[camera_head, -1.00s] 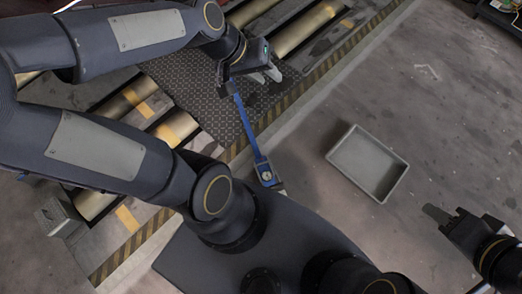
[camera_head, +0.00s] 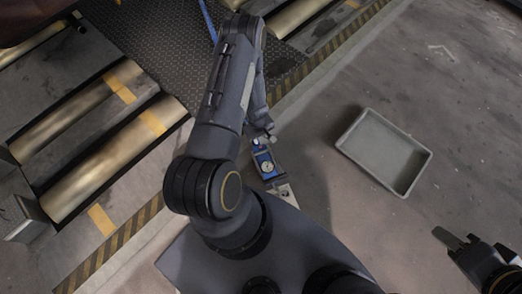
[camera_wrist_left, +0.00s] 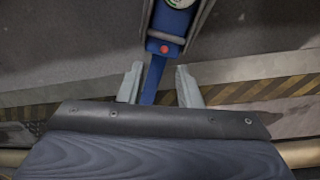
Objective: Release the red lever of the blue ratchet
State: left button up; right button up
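The blue ratchet (camera_head: 264,163) lies below my left gripper (camera_head: 262,139) in the head view, with a round pale dial-like mark on it. In the left wrist view the ratchet (camera_wrist_left: 173,22) is at the top centre, with a red piece (camera_wrist_left: 165,49) at its near end. The blue strap (camera_wrist_left: 152,82) runs from it down between the fingers of my left gripper (camera_wrist_left: 159,68). Those fingers are apart on either side of the strap, and I see no grip on the ratchet. My right gripper (camera_head: 460,241) is open and empty at the lower right.
A grey empty tray (camera_head: 384,152) lies on the floor to the right. Metal rollers (camera_head: 88,172) and a dark tread plate (camera_head: 150,48) are at the left and top. The strap's far part (camera_head: 208,20) runs over the plate. Floor between tray and ratchet is clear.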

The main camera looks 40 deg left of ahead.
aim_at(261, 146)
pick_arm(q)
notch_tip(261, 146, down, 9)
jog(key=b, duration=0.3)
jog(key=shift+d+r, duration=0.1)
jog(key=shift+r, duration=0.05)
grip_shut()
